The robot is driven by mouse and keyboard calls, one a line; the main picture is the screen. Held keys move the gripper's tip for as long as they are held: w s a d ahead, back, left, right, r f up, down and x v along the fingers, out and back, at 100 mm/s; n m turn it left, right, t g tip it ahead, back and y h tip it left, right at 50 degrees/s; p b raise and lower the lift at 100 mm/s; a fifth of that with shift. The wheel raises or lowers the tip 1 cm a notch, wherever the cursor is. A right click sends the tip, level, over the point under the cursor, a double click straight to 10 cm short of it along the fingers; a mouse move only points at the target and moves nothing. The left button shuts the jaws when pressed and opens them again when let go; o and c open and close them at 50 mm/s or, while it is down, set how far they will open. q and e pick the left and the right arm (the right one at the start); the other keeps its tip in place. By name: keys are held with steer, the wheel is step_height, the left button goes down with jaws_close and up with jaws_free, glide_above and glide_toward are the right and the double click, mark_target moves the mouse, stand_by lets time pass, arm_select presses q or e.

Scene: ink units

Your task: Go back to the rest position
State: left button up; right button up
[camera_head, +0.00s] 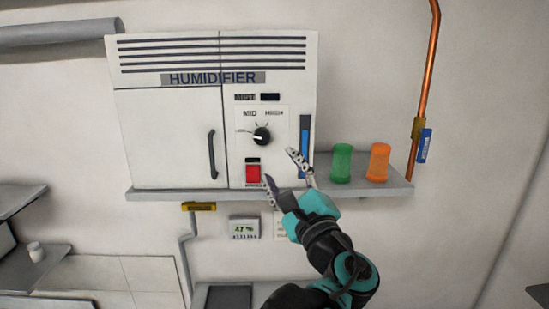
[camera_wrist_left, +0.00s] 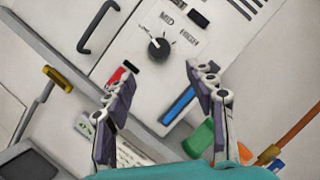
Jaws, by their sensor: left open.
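The white humidifier (camera_head: 168,130) stands on a grey wall shelf. On its front are a black knob (camera_head: 262,135), a red switch (camera_head: 253,173) and a blue level strip (camera_head: 304,150). My left gripper (camera_head: 280,169) is open and empty in front of the lower right of the humidifier. In the left wrist view its two fingers (camera_wrist_left: 162,92) are spread apart, with the knob (camera_wrist_left: 158,48) beyond them. The red switch (camera_wrist_left: 117,77) is partly covered by one finger there. My right gripper is not in view.
A green cup (camera_head: 342,163) and an orange cup (camera_head: 378,162) stand on the shelf (camera_head: 160,194) right of the humidifier. A copper pipe (camera_head: 428,75) with a blue tag runs down the wall farther right. A small display (camera_head: 244,228) hangs below the shelf.

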arm_select(q)
steer(key=shift+s+d+f, duration=0.15)
steer(key=shift+s+f, duration=0.05)
steer(key=shift+s, duration=0.3)
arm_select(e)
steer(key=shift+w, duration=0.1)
